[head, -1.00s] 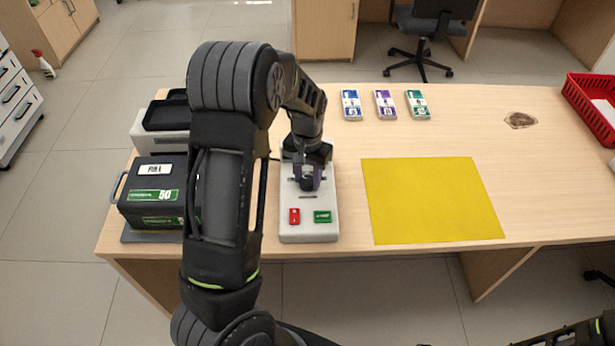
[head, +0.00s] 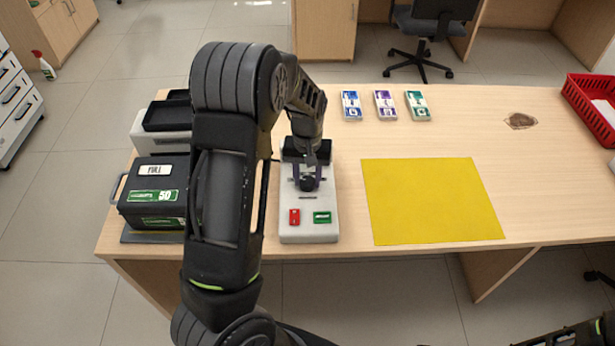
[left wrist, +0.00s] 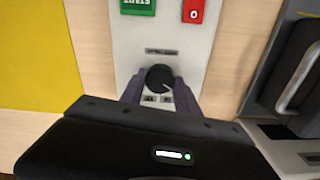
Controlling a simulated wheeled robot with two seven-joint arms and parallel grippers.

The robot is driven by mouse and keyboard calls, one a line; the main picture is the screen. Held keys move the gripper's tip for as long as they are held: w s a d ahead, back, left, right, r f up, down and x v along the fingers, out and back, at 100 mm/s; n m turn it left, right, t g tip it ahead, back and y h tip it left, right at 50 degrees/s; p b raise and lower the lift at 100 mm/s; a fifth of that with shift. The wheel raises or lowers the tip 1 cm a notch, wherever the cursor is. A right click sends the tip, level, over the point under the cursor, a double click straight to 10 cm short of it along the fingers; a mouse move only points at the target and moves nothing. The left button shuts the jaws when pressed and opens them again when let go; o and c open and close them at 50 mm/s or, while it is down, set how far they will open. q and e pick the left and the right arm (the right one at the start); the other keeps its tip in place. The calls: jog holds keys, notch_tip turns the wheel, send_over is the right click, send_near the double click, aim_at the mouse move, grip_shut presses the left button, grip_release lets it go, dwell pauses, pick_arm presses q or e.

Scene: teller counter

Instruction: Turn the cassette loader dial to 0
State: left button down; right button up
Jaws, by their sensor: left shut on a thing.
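The cassette loader (head: 309,231) is a pale grey panel box on the counter, with a red button (head: 294,217) and a green button (head: 322,217) at its front. Its round black dial (left wrist: 159,77) shows in the left wrist view, with a pale pointer mark towards the picture's lower right. Small labels (left wrist: 157,99) lie around the dial, partly too blurred to read. My left gripper (head: 307,181) is over the panel. Its two purple fingers are shut on the dial, one on each side. My right gripper is not in view.
A black cassette (head: 156,190) with a green "50" label stands left of my left arm. A yellow mat (head: 432,200) lies right of the loader. Several banknote-like packs (head: 385,105) lie at the back. A red basket (head: 590,112) stands far right.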

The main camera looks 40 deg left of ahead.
aim_at(308, 181)
pick_arm(q)
jog(key=c, duration=0.9)
grip_release()
jog(key=shift+r, duration=0.1)
notch_tip(308, 181, up, 8)
jog(key=shift+f+b, duration=0.15)
jog(key=shift+b, duration=0.25)
jog(key=shift+f, duration=0.1)
